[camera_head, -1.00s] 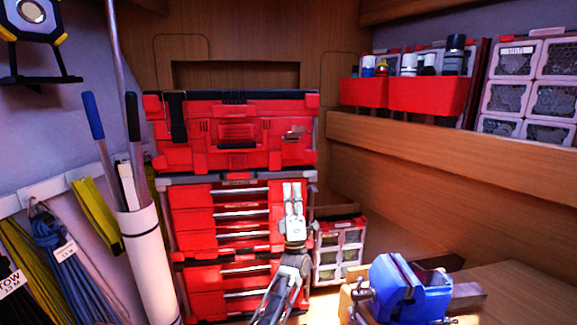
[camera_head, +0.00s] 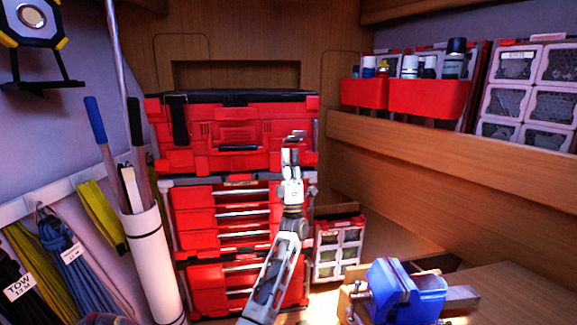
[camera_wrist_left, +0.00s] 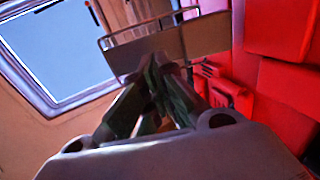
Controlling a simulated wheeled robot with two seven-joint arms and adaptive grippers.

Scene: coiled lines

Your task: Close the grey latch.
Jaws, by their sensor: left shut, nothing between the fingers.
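The grey latch (camera_head: 298,135) is at the right of the front of the red top toolbox (camera_head: 205,152). It sticks out from the box front, swung up and open. In the left wrist view it seems to be the grey plate (camera_wrist_left: 118,55) just beyond my fingertips. My left gripper (camera_head: 290,152) is shut and empty, pointing up just below the latch. The left wrist view shows its fingers (camera_wrist_left: 160,68) together, close to the plate; I cannot tell whether they touch it. My right gripper is not in view.
A black latch (camera_head: 179,120) lies against the box's left front. Red drawers (camera_head: 215,217) stand beneath. A blue vise (camera_head: 405,290) is at the lower right, and a small organizer case (camera_head: 327,250) stands beside the drawers. A white tube (camera_head: 150,255) with handles is at the left.

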